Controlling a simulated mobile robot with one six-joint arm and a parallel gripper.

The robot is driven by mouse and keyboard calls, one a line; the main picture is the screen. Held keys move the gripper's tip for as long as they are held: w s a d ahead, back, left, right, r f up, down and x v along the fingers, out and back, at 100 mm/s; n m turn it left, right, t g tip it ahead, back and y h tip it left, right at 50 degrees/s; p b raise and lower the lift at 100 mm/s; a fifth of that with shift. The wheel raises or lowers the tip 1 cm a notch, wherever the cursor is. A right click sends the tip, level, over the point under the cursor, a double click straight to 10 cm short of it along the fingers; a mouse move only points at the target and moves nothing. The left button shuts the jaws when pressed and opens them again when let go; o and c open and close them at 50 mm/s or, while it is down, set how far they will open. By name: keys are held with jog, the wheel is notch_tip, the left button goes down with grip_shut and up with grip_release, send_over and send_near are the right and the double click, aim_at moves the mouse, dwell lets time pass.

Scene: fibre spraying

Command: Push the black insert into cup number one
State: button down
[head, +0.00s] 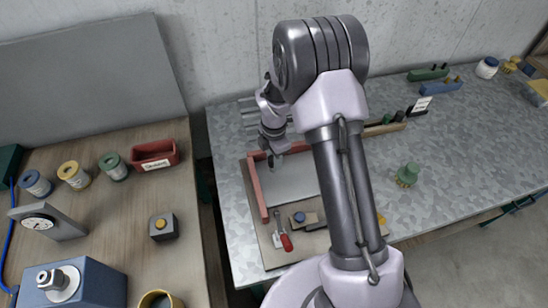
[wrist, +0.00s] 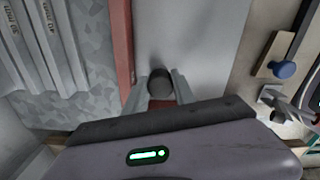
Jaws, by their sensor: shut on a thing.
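My gripper (head: 273,160) is over the left part of the work board on the metal bench, close to the red strip. In the wrist view its two fingers (wrist: 159,78) are closed on the sides of a dark round piece, the black insert (wrist: 160,82). The insert is seen end-on, above or against a pale grey panel (wrist: 195,35); I cannot tell whether it touches. No cup marked number one can be made out in either view. My arm hides part of the board in the head view.
The red strip (head: 258,190) borders the panel at left. A wooden block with a blue knob (wrist: 285,69) and a red-handled tool (head: 286,242) lie near the board's front. Bars with millimetre marks (wrist: 55,45) lie beyond the strip. A green knobbed piece (head: 407,174) stands right.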

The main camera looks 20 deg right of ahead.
jog(key=shift+f, duration=0.15)
jog(key=c, duration=0.9)
grip_release()
jog(key=shift+c, duration=0.2)
notch_tip(320, 180, up, 18)
jog(key=p, duration=0.3)
jog(key=shift+f+p, duration=0.25)
jog(key=shift+p, duration=0.1)
